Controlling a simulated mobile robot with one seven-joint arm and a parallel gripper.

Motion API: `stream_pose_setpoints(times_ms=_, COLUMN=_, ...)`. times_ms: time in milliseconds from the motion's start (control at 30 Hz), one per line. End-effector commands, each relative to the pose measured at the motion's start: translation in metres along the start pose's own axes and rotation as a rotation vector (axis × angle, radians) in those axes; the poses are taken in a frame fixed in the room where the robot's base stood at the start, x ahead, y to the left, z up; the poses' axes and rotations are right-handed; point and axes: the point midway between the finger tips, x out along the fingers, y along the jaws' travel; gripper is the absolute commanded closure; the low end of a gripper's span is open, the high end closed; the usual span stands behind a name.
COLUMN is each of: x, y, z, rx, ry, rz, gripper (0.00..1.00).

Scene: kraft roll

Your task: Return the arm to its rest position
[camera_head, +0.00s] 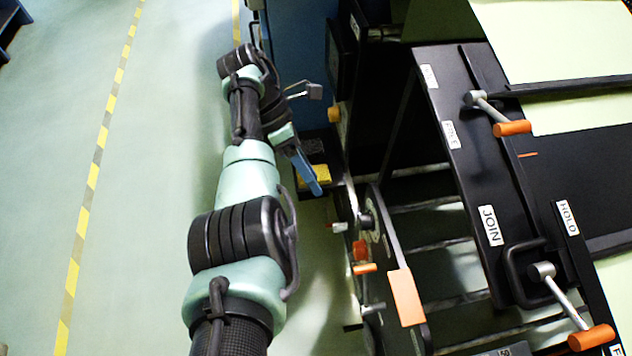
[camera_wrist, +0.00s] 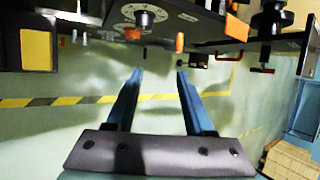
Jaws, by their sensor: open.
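My gripper (camera_wrist: 160,75) shows in the wrist view as two blue fingers, spread apart with nothing between them. Floor shows between and beyond the fingers. In the head view my teal and black arm reaches up the middle of the picture. My gripper (camera_head: 312,180) is at its far end, pointing down and to the right, beside the black machine. From the head view alone the gap between the fingers is hard to see.
The black machine frame (camera_head: 458,160) with JOIN and HOLD labels and orange-handled levers (camera_head: 512,127) fills the right. A dial plate (camera_wrist: 143,18) and an orange tab (camera_wrist: 236,27) are above my fingers. Open green floor with a yellow-striped line (camera_head: 92,175) lies left.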

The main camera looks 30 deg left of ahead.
Motion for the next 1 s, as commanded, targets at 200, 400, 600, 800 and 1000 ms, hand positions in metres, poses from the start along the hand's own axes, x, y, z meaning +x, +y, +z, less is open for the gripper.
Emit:
stream_pose_setpoints(times_ms=200, x=0.000, y=0.000, z=0.000, rx=0.000, ry=0.000, rz=-0.001, gripper=0.47)
stream_pose_setpoints(times_ms=400, x=0.000, y=0.000, z=0.000, rx=0.000, ry=0.000, rz=-0.001, gripper=0.47)
stream_pose_setpoints(times_ms=600, x=-0.009, y=0.010, z=0.008, rx=0.065, ry=0.011, rz=0.077, gripper=0.47)
stream_pose_setpoints(times_ms=800, x=-0.064, y=0.047, z=0.052, rx=0.398, ry=0.099, rz=0.446, gripper=0.47)
stream_pose_setpoints(times_ms=1000, x=-0.153, y=0.054, z=0.127, rx=0.821, ry=0.283, rz=0.887, gripper=0.47)
